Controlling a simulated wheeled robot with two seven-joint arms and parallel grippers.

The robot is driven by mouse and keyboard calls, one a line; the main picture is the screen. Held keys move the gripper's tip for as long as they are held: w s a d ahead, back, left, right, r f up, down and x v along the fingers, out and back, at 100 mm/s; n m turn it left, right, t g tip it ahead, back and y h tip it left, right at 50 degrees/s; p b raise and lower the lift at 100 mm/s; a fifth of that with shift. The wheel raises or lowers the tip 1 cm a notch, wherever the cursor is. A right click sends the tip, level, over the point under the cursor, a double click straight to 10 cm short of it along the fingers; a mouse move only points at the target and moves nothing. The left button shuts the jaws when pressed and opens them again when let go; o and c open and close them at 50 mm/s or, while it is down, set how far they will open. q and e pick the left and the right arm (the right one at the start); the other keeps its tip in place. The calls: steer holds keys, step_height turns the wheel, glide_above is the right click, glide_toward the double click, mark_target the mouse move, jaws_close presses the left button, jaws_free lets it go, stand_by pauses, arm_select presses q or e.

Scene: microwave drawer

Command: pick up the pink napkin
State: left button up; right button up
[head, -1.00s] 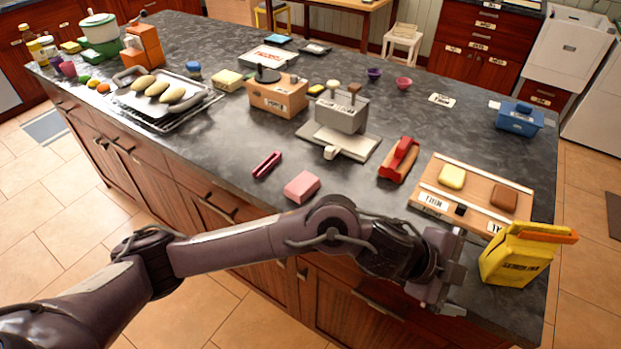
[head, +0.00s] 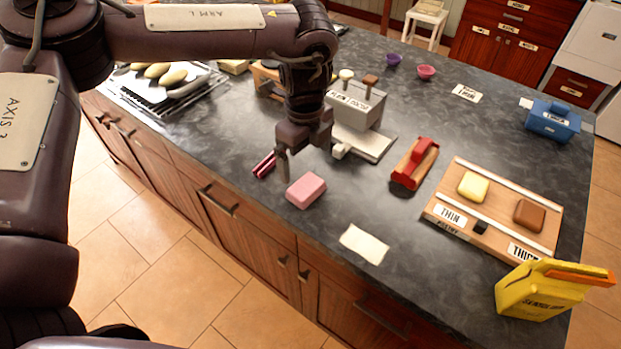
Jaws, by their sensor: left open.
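The pink napkin (head: 306,190) shows as a thick, rounded pink block lying flat on the dark counter, near its front edge. My left gripper (head: 303,150) points down just behind the napkin and a little above the counter. It is open, and no object shows between its fingers. It is apart from the napkin in the picture, though its exact height is hard to tell. My right gripper is not in view.
A dark pink clip-like item (head: 265,166) lies left of the napkin. A grey box on a base (head: 356,104) stands behind it. A red tool (head: 414,163), a cream card (head: 364,244) and a wooden board (head: 480,230) lie to the right. Bare counter separates them.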

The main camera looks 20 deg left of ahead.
mark_target(305, 184)
arm_select(q)
steer(key=shift+s+a+f, duration=0.1)
steer(key=shift+s+f, duration=0.05)
steer(key=shift+f, duration=0.1)
steer(key=shift+s+f+p, duration=0.25)
steer(key=shift+f+p, duration=0.2)
steer(key=shift+f, duration=0.15)
steer(key=shift+s+f+p, duration=0.25)
steer(key=shift+f+p, duration=0.2)
steer(key=shift+f, duration=0.15)
step_height(305, 184, down, 3)
steer(key=shift+w+p, duration=0.1)
steer(key=shift+p, duration=0.4)
steer(key=shift+f, duration=0.55)
steer(key=c, duration=1)
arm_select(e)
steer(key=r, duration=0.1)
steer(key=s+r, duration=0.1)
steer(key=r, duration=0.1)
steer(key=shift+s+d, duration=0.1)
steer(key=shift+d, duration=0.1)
arm_select(q)
steer(key=shift+r, duration=0.1)
